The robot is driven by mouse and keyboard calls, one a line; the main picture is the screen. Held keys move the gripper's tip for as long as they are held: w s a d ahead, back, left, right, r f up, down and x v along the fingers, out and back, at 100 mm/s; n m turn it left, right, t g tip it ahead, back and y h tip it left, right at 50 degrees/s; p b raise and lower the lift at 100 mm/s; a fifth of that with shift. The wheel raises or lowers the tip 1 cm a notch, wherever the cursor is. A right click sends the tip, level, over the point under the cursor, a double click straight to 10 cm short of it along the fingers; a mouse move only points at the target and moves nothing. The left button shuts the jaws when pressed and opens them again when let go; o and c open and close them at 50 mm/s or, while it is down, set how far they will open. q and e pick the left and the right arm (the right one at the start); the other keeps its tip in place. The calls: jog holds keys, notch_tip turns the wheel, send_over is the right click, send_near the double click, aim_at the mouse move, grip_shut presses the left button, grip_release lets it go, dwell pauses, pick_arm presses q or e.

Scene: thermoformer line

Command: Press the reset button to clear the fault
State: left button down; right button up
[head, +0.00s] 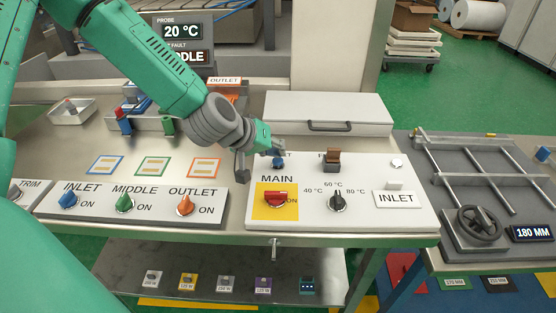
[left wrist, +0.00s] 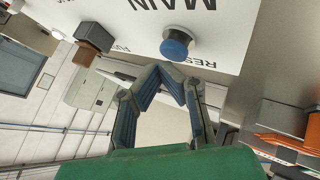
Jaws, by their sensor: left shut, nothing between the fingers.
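The reset button is a round blue knob (head: 278,164) on the back left of the white MAIN panel (head: 367,218), partly covered by my left gripper in the head view. In the left wrist view the blue button (left wrist: 176,44) stands out from the panel beside a partly hidden "RES" label. My left gripper (head: 262,163) is shut and empty, close to the button. Its fingertips (left wrist: 163,72) meet just short of the button in the wrist picture; I cannot tell whether they touch it. A display (head: 183,40) reads probe 20 °C and a fault line ending "DDLE".
A brown switch (head: 332,159) stands right of the button. A red main knob (head: 277,199) on yellow and a black temperature dial (head: 337,201) are in front. INLET, MIDDLE and OUTLET knobs (head: 124,203) are to the left. A grey handled box (head: 328,113) sits behind.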

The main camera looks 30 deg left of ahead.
aim_at(277, 160)
pick_arm(q)
jog(key=shift+f+b, duration=0.4)
jog(key=shift+f, duration=0.2)
dwell(0.7)
jog(key=shift+r, duration=0.1)
jog(key=shift+r+p, duration=0.85)
jog(key=shift+p, duration=0.05)
notch_tip(277, 160, up, 5)
jog(key=p, duration=0.4)
jog(key=shift+r+p, duration=0.1)
jog(key=shift+p, duration=0.25)
dwell(0.5)
